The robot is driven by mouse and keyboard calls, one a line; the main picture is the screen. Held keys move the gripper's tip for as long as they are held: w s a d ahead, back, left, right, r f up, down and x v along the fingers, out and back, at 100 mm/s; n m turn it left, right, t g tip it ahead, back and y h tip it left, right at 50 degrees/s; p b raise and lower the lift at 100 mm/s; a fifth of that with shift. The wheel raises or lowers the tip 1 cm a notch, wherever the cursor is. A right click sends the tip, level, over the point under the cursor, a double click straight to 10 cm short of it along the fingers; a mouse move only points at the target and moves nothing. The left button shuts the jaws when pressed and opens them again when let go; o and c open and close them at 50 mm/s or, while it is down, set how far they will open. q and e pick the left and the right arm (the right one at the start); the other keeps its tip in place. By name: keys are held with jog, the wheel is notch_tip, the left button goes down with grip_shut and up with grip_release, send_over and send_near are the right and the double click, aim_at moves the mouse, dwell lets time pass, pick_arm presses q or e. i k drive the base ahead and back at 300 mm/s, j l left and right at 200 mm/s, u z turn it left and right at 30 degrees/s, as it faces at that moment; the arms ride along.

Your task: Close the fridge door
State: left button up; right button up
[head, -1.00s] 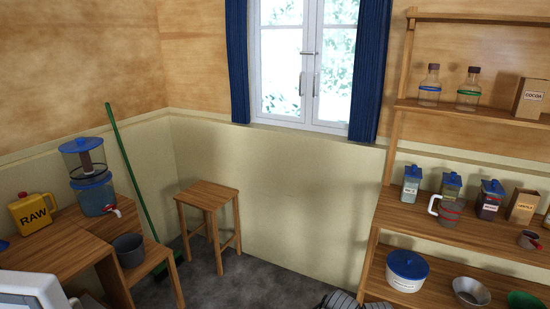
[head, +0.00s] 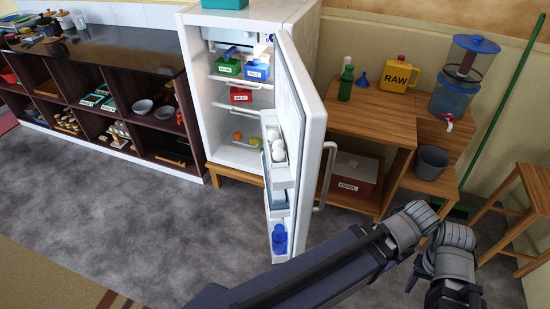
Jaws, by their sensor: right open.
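The white fridge (head: 305,25) stands in the middle of the head view. Its door (head: 308,150) is swung wide open toward me, with the handle (head: 326,175) on its outer face at the right. Eggs (head: 277,150) and a blue bottle (head: 279,238) sit in the door racks. Small labelled boxes, such as a red one (head: 241,95), and fruit stand on the shelves inside. My right gripper (head: 450,288) is at the lower right, apart from the door; its fingertips are partly hidden by the arm and cut off. My left gripper is not seen.
A wooden bench (head: 370,122) with a yellow RAW jug (head: 399,75), a water dispenser (head: 463,75) and a red cooler (head: 354,173) stands right of the fridge. A stool (head: 520,200) is at far right. A dark shelf unit (head: 130,62) stands left. Grey floor before the fridge is clear.

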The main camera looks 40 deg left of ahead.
aim_at(301, 116)
jog(key=i+l+u, duration=0.15)
jog(key=u, duration=0.35)
jog(key=i+l+u, duration=0.1)
jog(key=l+u, duration=0.35)
jog(key=i+l+u, duration=0.1)
jog(key=l+u, duration=0.25)
jog(key=u, duration=0.15)
jog(key=l+u, duration=0.8)
jog(key=k+l, duration=0.05)
jog(key=l, duration=0.05)
